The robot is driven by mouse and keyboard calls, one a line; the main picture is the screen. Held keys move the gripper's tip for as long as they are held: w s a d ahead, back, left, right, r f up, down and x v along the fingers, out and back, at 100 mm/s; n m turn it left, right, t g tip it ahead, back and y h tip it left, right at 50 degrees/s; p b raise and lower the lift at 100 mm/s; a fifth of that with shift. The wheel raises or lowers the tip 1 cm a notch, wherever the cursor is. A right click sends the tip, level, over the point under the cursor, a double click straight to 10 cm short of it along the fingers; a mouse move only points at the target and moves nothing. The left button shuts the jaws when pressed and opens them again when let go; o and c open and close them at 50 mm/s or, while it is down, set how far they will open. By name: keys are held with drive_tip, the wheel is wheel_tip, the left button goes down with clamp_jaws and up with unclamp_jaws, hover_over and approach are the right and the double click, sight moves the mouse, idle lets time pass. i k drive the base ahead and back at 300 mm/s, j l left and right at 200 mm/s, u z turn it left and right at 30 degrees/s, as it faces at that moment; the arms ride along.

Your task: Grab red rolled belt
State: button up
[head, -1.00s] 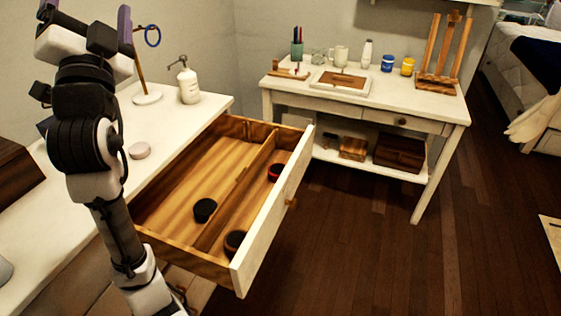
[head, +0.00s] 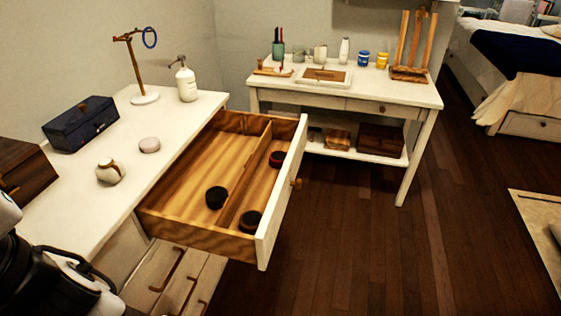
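A red and dark round roll (head: 277,159), which looks like the red rolled belt, lies in the open wooden drawer (head: 277,217). It is in the right compartment, near the far end and close to the white drawer front. A black roll (head: 216,197) lies in the left compartment by the divider. A dark roll (head: 250,221) lies in the right compartment at the near end. My gripper is out of view; only part of my arm shows at the lower left.
The white dresser top (head: 90,205) holds a dark blue box (head: 80,124), a white pump bottle (head: 186,82), a jewellery stand (head: 134,70) and small round items. A white desk (head: 420,95) stands behind. Wood floor (head: 370,260) is clear right of the drawer.

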sight(276, 159)
drive_tip(key=i+l, duration=0.2)
drive_tip(key=l, duration=0.2)
drive_tip(key=i+l+u, duration=0.1)
drive_tip(key=l, duration=0.25)
drive_tip(key=i+l, duration=0.2)
drive_tip(key=l, duration=0.2)
drive_tip(key=i+l, duration=0.2)
drive_tip(key=l, duration=0.2)
drive_tip(key=u, duration=0.05)
